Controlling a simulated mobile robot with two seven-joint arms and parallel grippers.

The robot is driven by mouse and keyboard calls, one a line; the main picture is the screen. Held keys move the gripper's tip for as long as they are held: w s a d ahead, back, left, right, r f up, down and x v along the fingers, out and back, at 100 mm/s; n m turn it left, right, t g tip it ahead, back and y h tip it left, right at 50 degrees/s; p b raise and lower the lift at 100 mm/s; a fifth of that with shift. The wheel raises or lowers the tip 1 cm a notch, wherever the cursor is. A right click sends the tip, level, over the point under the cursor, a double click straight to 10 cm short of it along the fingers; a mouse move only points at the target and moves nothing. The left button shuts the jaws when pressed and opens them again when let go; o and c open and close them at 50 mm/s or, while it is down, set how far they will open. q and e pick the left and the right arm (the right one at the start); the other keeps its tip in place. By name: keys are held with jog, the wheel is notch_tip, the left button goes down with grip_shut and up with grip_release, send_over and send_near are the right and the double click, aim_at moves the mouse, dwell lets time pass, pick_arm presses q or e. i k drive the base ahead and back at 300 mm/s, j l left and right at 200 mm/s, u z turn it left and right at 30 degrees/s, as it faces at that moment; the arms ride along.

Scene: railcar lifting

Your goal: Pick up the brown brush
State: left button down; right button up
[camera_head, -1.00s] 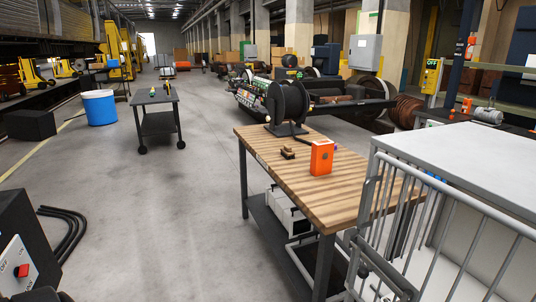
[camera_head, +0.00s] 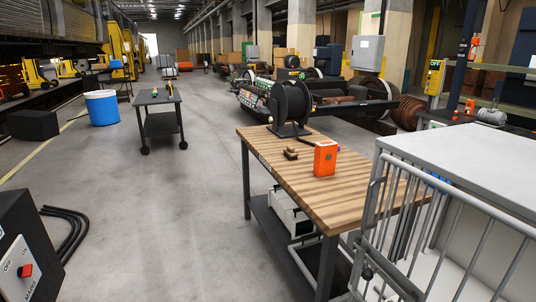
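A small brown object (camera_head: 291,153), which looks like the brown brush, lies on the wooden workbench top (camera_head: 275,165). It sits between the black reel and an orange box, apart from the box. It is too small to make out bristles or a handle clearly. Neither of my grippers shows in the head view, so nothing is seen near the brown object.
An orange box (camera_head: 325,158) and a black cable reel (camera_head: 290,105) stand on the workbench. A white cabinet with a grey rail (camera_head: 450,205) blocks the right front. A dark cart (camera_head: 160,125) and blue barrel (camera_head: 102,107) stand farther left. The floor between (camera_head: 185,215) is clear.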

aim_at(289, 152)
jog(key=i+j+z, duration=0.1)
jog(key=i+j, duration=0.25)
jog(key=i, duration=0.2)
jog(key=i+j, duration=0.35)
jog(key=i, duration=0.25)
jog(key=i+j+z, duration=0.15)
jog(key=i+j, duration=0.2)
jog(key=i, duration=0.2)
